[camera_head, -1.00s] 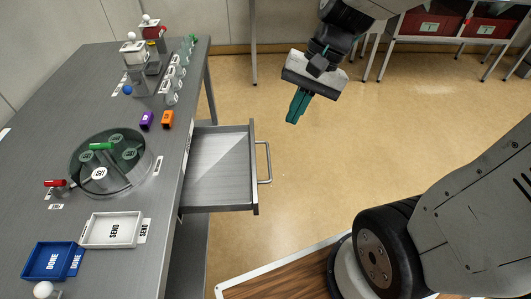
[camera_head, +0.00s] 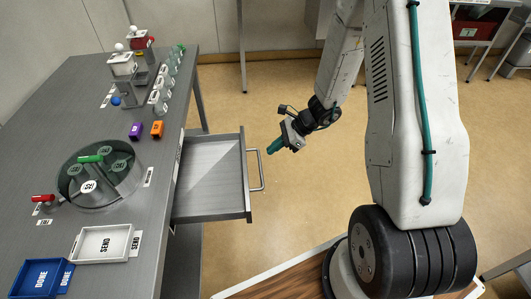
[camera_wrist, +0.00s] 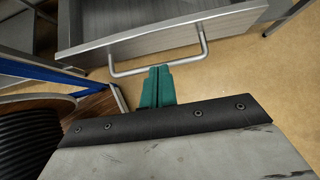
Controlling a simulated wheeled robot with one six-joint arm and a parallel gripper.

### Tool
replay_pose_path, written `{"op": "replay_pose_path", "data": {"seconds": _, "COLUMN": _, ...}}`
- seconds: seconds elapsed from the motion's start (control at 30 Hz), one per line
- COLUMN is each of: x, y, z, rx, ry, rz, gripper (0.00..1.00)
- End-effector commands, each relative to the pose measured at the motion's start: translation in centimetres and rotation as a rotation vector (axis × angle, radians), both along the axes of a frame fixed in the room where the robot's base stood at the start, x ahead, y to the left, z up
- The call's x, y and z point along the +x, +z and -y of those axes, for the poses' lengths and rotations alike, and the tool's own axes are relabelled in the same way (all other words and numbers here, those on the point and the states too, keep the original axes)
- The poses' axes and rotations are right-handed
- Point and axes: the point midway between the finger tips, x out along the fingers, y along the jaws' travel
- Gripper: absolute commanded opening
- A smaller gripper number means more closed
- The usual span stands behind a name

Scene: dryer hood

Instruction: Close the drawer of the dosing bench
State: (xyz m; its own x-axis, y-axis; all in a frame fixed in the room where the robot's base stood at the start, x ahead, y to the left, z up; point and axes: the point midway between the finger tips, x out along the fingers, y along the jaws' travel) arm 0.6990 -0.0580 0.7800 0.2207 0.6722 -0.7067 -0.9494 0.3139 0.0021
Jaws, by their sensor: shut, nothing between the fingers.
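The drawer (camera_head: 210,175) of the grey dosing bench (camera_head: 60,143) is pulled out to the right and looks empty. Its bar handle (camera_head: 260,170) stands off the drawer front. My gripper (camera_head: 271,149) is shut and empty, just right of the handle in the head view, with its green fingers pointing toward the drawer. In the wrist view the shut fingers (camera_wrist: 158,72) are close to the middle of the handle (camera_wrist: 200,52), below it in the picture. I cannot tell whether they touch it. The drawer front (camera_wrist: 160,36) spans the top of that view.
Open floor (camera_head: 290,205) lies right of the drawer.

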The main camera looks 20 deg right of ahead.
Motion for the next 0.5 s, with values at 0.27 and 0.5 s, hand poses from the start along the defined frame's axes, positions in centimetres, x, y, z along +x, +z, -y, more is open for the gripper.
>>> {"op": "replay_pose_path", "data": {"seconds": 0.27, "x": 1.0, "y": -3.6, "z": -3.6, "rx": 0.001, "ry": 0.008, "rz": -0.002, "gripper": 0.00}}
{"op": "replay_pose_path", "data": {"seconds": 0.5, "x": 1.7, "y": -5.7, "z": -5.6, "rx": -0.001, "ry": 0.006, "rz": 0.000, "gripper": 0.00}}
